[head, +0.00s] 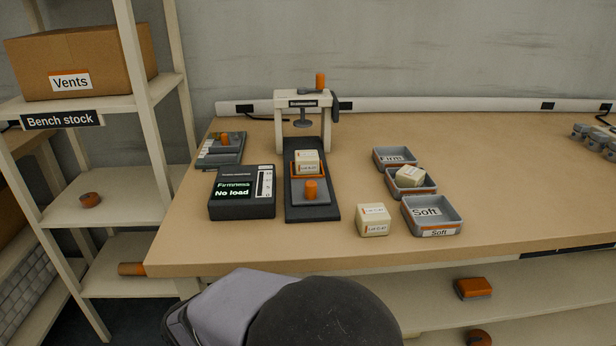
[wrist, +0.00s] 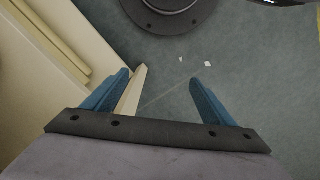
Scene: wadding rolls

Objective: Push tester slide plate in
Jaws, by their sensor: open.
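The tester (head: 284,106) is a cream press frame on a dark base, standing on the bench with a round presser under its crossbar. Its grey slide plate (head: 325,193) sits out on the near part of the base, with an upright orange knob (head: 310,188) at its near end. A cream labelled block (head: 307,161) rests in the plate's orange-edged holder, in front of the frame. My gripper (wrist: 160,80) is open and empty in the wrist view, above the grey floor beside cream shelving. Its fingers do not show in the head view.
A readout box (head: 242,192) showing "Firmness No load" stands left of the tester. A cream block (head: 373,219) and grey trays, including one marked Soft (head: 455,221), lie to the right. Cream shelving (head: 135,70) stands left.

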